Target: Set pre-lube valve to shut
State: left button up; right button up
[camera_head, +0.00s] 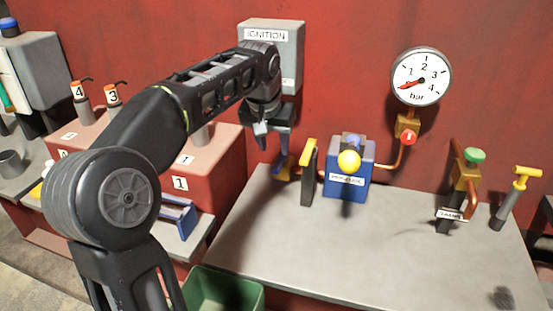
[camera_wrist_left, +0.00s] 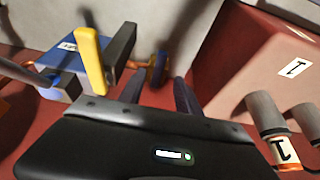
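A small brass valve with a blue handle (camera_head: 281,161) sits on the pipe left of a blue box (camera_head: 357,183). I take it for the pre-lube valve; the box's label is too blurred to read surely. The blue handle also shows in the left wrist view (camera_wrist_left: 162,65), ahead between the fingertips and apparently upright. My left gripper (camera_head: 274,138) is open above and close to the handle; its two dark fingers (camera_wrist_left: 159,88) stand apart. I cannot tell whether they touch it. The gripper partly hides the valve in the head view. My right gripper is not in view.
A yellow handle (camera_head: 309,149) on a dark plate stands just right of the valve. The grey bench front (camera_head: 330,250) is clear.

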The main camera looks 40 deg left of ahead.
aim_at(278, 164)
pick_arm(q)
jog(key=x, duration=0.7)
jog(key=shift+c, duration=0.2)
grip_shut()
dwell(1.2)
